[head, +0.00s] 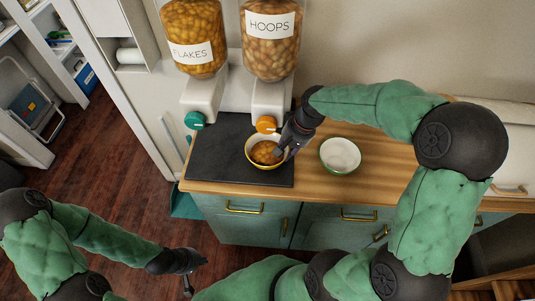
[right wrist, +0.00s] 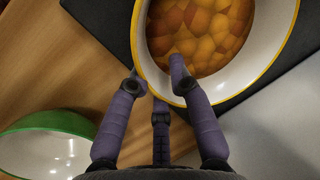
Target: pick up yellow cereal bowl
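The yellow cereal bowl (head: 250,157), white inside with a yellow rim and filled with orange-brown cereal, stands on the dark mat below the HOOPS dispenser. My right gripper (head: 281,151) is at the bowl's right edge. In the right wrist view the bowl (right wrist: 263,52) fills the upper part. The right gripper's fingers (right wrist: 155,72) are spread apart at its near rim, one tip reaching over the inside. Whether they touch the rim is unclear. My left gripper (head: 196,274) is low at the left, away from the counter, empty, its fingers apart.
A white bowl with a green rim (head: 340,155) stands right of the mat (head: 215,160), apparently empty. The FLAKES dispenser (head: 192,40) and HOOPS dispenser (head: 270,45) rise behind the yellow bowl, the orange knob (head: 266,124) close above it. Wooden counter (head: 385,165) lies free to the right.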

